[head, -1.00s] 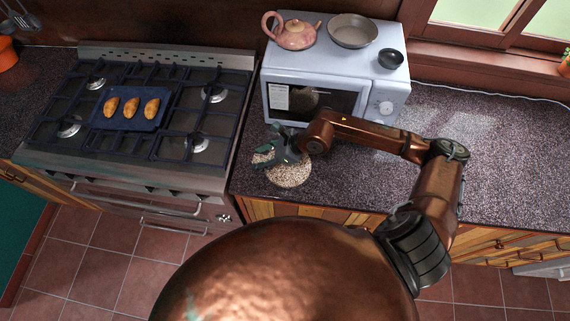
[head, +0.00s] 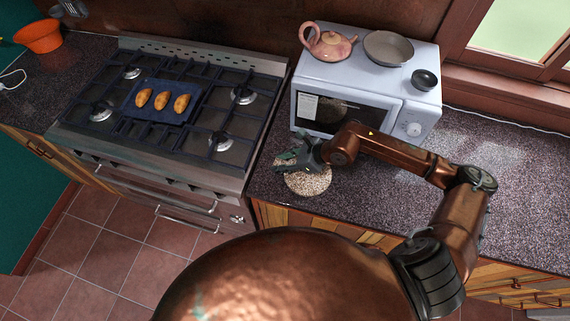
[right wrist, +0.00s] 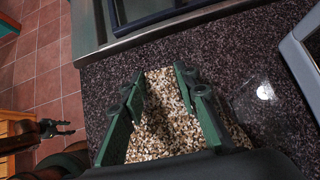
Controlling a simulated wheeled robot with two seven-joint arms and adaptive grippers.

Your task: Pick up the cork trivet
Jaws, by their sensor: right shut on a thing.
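The cork trivet (head: 308,183) is a round, speckled tan disc on the dark granite counter, near its front left corner beside the stove. In the right wrist view the trivet (right wrist: 166,105) lies between the two green fingers. My right gripper (head: 284,163) is shut on it from above, covering its back left part. In the right wrist view my right gripper (right wrist: 160,82) has a finger on each side of the trivet. My left gripper (right wrist: 63,128) shows small at the left of the right wrist view, open and empty; it is outside the head view.
A white microwave (head: 368,80) stands behind the trivet, with a teapot (head: 328,43), a grey bowl (head: 388,48) and a small dark cup (head: 424,79) on top. The stove (head: 205,170) is to the left, with a blue tray (head: 142,116) of pastries. The counter to the right (head: 520,170) is clear.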

